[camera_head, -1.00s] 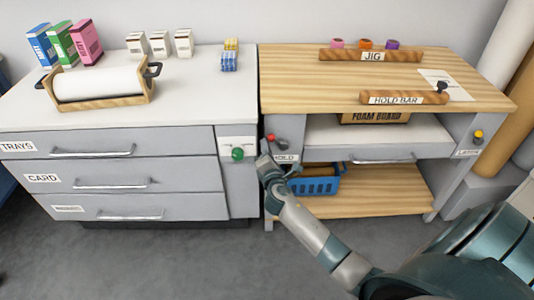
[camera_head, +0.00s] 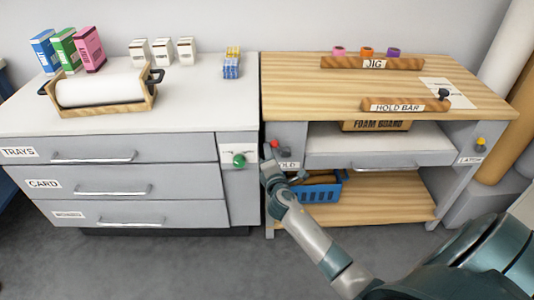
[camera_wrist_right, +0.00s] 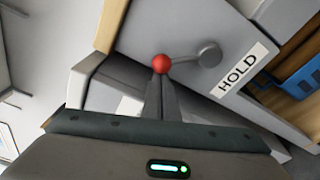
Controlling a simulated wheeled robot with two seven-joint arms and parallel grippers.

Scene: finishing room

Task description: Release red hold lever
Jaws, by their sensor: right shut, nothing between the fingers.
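The red ball of the hold lever (camera_head: 275,144) is on the grey panel at the left end of the wooden bench. In the right wrist view the red ball (camera_wrist_right: 162,63) sits left of its grey pivot (camera_wrist_right: 209,53), beside the HOLD label (camera_wrist_right: 240,72). My right gripper (camera_head: 267,153) is at the lever, just below and left of the ball. In the right wrist view its fingers (camera_wrist_right: 162,82) are together, with their tips at the ball; I cannot tell if they touch it. They hold nothing. My left gripper is out of view.
A green knob (camera_head: 239,160) is on the drawer cabinet close to the left. A blue basket (camera_head: 318,190) stands on the lower shelf right of my gripper. A yellow-knobbed latch (camera_head: 480,143) is at the bench's right end. The floor in front is clear.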

